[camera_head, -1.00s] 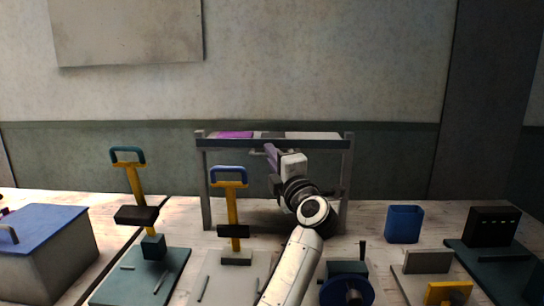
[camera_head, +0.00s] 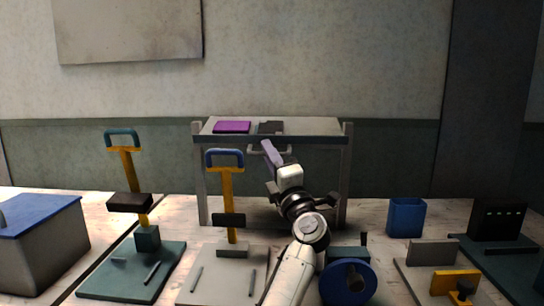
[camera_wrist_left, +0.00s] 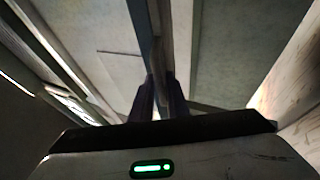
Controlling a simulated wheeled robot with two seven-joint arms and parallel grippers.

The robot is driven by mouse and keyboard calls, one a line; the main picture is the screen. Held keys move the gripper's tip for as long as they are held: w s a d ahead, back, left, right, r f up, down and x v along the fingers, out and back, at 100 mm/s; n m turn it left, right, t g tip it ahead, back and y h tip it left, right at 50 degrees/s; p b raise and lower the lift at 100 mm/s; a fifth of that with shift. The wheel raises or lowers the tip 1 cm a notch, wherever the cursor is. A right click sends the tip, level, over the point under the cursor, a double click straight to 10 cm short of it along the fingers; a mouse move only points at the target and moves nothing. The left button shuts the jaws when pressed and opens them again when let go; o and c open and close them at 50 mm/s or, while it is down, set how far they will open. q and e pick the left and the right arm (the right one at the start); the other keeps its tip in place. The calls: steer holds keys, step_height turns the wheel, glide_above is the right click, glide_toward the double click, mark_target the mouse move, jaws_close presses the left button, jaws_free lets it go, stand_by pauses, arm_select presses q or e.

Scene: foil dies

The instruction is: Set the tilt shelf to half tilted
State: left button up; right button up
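The tilt shelf (camera_head: 330,128) is a light board in a grey frame at the back middle of the bench. Its top face shows and slopes down toward me, with a purple block and a dark block lying on it. A thin bar handle (camera_head: 254,152) sits on its front edge. My left gripper (camera_head: 268,148) reaches up to this handle from the front. In the left wrist view its two purple fingers (camera_wrist_left: 160,98) stand close together with a narrow bar between them, so it looks shut on the handle. My right gripper is not in view.
Two yellow lever presses, one with a blue handle (camera_head: 225,153) and one with a teal handle (camera_head: 122,133), stand left of my arm. A blue wheel (camera_head: 348,283), a blue cup (camera_head: 406,218) and a black box (camera_head: 497,221) are to the right. A blue-lidded box (camera_head: 35,220) is far left.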

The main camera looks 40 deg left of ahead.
arm_select(q)
steer(key=shift+o, duration=1.2)
steer(key=shift+d+f, duration=0.1)
steer(key=shift+d, duration=0.1)
steer(key=s+d, duration=0.5)
steer(key=d, duration=0.6)
steer(key=shift+s+d+b, duration=0.25)
steer(key=shift+d+b, duration=0.05)
steer(key=shift+b, duration=0.15)
steer(key=shift+f, duration=0.15)
